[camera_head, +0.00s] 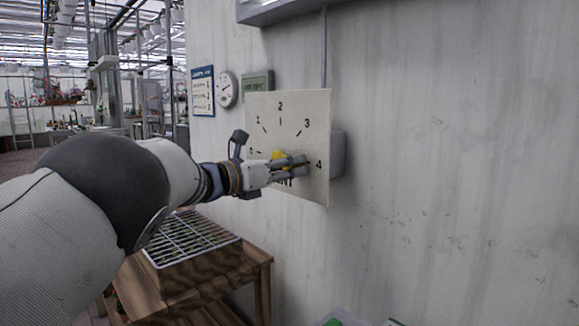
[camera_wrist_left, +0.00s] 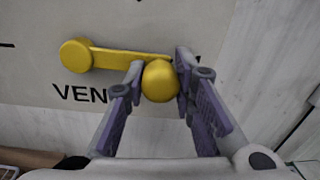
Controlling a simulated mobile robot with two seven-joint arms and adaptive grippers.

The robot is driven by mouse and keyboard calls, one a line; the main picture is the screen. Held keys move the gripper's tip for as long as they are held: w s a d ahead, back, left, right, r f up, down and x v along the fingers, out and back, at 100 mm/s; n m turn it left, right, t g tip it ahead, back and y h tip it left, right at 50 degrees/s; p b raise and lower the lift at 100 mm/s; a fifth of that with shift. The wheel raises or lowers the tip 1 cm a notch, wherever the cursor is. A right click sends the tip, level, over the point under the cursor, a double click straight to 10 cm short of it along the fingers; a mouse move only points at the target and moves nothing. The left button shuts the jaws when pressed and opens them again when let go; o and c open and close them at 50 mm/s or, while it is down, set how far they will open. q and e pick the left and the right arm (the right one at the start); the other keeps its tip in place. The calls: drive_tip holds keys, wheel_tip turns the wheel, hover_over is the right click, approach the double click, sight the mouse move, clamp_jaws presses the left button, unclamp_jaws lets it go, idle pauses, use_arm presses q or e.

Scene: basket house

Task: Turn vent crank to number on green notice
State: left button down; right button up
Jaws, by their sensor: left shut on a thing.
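The vent crank is yellow; in the wrist view its round hub (camera_wrist_left: 75,55) is at the left and its arm runs right, slightly down, to a round knob (camera_wrist_left: 160,82). My left gripper (camera_wrist_left: 158,78) is shut on that knob. In the head view my left gripper (camera_head: 302,166) covers most of the crank (camera_head: 278,155), in front of a cream dial plate (camera_head: 290,112) numbered 0 to 4. The crank points right, toward the 4 side. A small grey-green panel (camera_head: 258,84) is partly behind the plate; its text is unreadable. My right gripper is out of view.
A blue-and-white notice (camera_head: 202,91) and a round gauge (camera_head: 227,89) hang left of the dial. A wooden table (camera_head: 262,258) with a wire rack (camera_head: 190,237) stands below. A partly green item (camera_head: 340,317) shows at the bottom edge. The wall to the right is bare.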

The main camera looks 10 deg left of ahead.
use_arm(q)
drive_tip(key=shift+d+f, duration=0.1)
drive_tip(key=shift+f, duration=0.1)
drive_tip(key=c, duration=1.3)
unclamp_jaws()
drive_tip(key=shift+r, duration=0.1)
drive_tip(key=v, duration=1.2)
